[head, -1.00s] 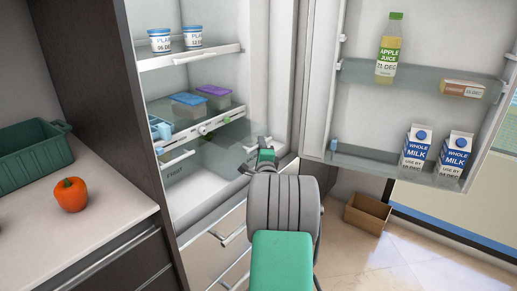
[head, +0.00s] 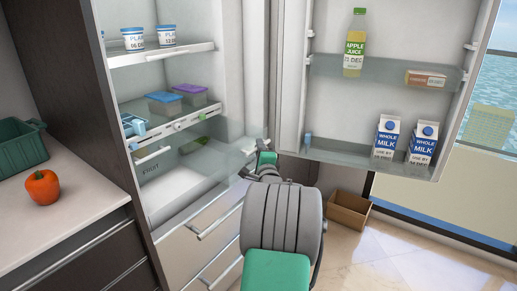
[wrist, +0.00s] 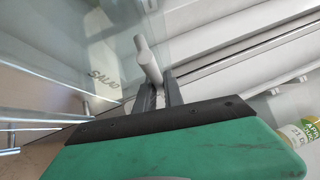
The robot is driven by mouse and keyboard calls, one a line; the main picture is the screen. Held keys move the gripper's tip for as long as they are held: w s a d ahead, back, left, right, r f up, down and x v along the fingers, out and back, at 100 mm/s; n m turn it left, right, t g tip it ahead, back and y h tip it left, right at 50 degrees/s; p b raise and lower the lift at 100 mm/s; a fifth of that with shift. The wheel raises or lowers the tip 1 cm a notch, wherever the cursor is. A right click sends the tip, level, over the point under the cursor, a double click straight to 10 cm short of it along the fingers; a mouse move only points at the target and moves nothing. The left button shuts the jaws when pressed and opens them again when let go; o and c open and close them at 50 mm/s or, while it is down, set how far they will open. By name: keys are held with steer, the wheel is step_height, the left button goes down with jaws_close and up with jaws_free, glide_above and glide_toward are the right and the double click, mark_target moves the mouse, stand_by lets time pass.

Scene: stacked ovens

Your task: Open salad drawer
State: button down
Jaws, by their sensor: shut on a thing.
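The clear salad drawer (head: 222,162) is at the lower right inside the fridge in the head view. Its see-through front sticks out past the fridge shelf, so it stands partly open. In the wrist view its clear front (wrist: 65,45) bears the word SALAD. My gripper (head: 258,172) is at the drawer's front. In the wrist view my gripper (wrist: 157,88) is shut on the light grey drawer handle (wrist: 148,58).
The fruit drawer (head: 155,178) is to the left. The open fridge door (head: 330,120) stands at the right with apple juice (head: 354,42) and milk cartons (head: 387,138). Lower drawer fronts (head: 195,250) are below. A cardboard box (head: 348,212) is on the floor.

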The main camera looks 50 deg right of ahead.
steer(key=c, duration=1.7)
jaws_free()
steer(key=shift+a+f, duration=0.1)
steer(key=shift+c, duration=0.2)
steer(key=v, duration=0.7)
steer(key=shift+s+a, duration=0.25)
steer(key=shift+s, duration=0.1)
